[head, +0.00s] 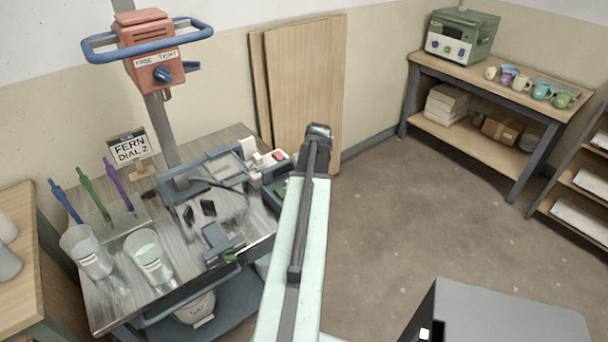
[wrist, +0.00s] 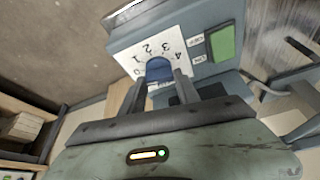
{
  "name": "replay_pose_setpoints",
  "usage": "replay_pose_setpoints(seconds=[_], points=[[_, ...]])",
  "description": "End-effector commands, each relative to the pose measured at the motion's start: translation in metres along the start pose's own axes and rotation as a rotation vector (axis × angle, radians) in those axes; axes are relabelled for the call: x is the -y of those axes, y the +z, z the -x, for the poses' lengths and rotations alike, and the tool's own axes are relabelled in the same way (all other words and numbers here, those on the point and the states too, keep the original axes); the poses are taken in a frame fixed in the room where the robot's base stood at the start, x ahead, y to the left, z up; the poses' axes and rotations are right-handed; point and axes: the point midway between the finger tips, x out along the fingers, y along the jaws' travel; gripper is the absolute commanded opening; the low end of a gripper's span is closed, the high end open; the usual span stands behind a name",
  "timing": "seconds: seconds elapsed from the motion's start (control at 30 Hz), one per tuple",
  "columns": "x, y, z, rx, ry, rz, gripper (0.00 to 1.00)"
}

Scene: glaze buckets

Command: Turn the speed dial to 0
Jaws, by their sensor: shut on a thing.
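The speed dial (wrist: 158,69) is a blue knob on a white number panel (wrist: 172,44) in the wrist view. Figures from 0 to 4 run in an arc around its far side. My gripper (wrist: 160,77) has one finger on each side of the knob and is shut on it. I cannot make out a pointer mark on the knob, so its setting is unclear. The panel is on a grey control box (wrist: 215,14), beside a green switch (wrist: 221,42). In the head view my arm hides the dial and fingertips.
A card reading FERN DIAL 2 (head: 129,149) stands on the metal bench (head: 105,310). An orange mixer head (head: 150,50) with a blue handle is above it. Two clear buckets (head: 150,258) stand at the bench's left front.

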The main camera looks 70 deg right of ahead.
Motion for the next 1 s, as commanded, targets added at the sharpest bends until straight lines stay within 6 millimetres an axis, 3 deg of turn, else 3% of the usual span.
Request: replay_pose_setpoints(seconds=[0.6, 0.63, 0.7, 1.0], points=[[-0.0012, 0.0004, 0.0001, 0.001, -0.011, 0.037, 0.00], [-0.0012, 0.0004, 0.0001, 0.001, -0.011, 0.037, 0.46], [-0.0010, 0.0004, 0.0001, 0.001, -0.011, 0.037, 0.60], [-0.0002, 0.0001, 0.0010, 0.001, -0.013, 0.036, 0.60]])
